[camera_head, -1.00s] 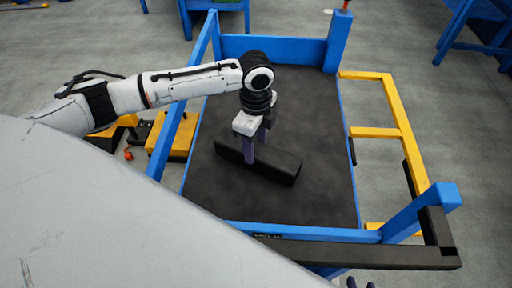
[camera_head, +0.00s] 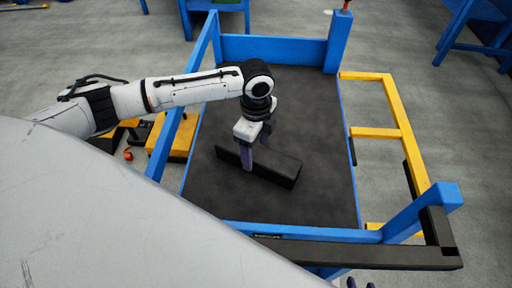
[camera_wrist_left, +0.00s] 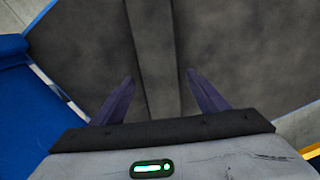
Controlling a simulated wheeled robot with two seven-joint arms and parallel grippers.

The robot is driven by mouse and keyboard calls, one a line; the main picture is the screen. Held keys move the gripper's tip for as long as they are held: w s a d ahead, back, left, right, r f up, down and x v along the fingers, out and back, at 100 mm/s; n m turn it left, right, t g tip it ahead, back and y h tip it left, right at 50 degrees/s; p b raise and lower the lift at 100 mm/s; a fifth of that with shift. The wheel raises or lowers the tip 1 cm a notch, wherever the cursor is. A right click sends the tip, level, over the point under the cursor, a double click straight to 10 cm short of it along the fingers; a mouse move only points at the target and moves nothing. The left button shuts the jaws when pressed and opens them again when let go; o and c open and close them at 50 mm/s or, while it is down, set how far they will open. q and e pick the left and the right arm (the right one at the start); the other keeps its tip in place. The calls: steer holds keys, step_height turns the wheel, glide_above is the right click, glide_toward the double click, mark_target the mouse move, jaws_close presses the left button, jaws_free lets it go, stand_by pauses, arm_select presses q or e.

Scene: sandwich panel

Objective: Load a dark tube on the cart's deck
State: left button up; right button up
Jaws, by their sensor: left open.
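The dark tube (camera_head: 283,168), a long black bar, lies on the cart's dark deck (camera_head: 290,205). It also shows as a strip running up the middle of the left wrist view (camera_wrist_left: 155,60). My left gripper (camera_head: 257,160) is open over the tube, one purple finger on its near side and the other on its far side. In the left wrist view both fingers (camera_wrist_left: 160,95) stand apart from the tube with gaps on either side.
The cart has a blue frame with a raised end wall (camera_head: 272,50) and a left rail (camera_head: 178,125). A yellow side frame (camera_head: 395,110) is on the right and a black bar (camera_head: 365,256) at the near end. A yellow block (camera_head: 180,140) stands left of the deck. Much of the deck is clear.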

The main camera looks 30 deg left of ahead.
mark_target(256, 153)
arm_select(q)
step_height(256, 153, up, 12)
steer(key=p, duration=0.1)
steer(key=shift+p, duration=0.3)
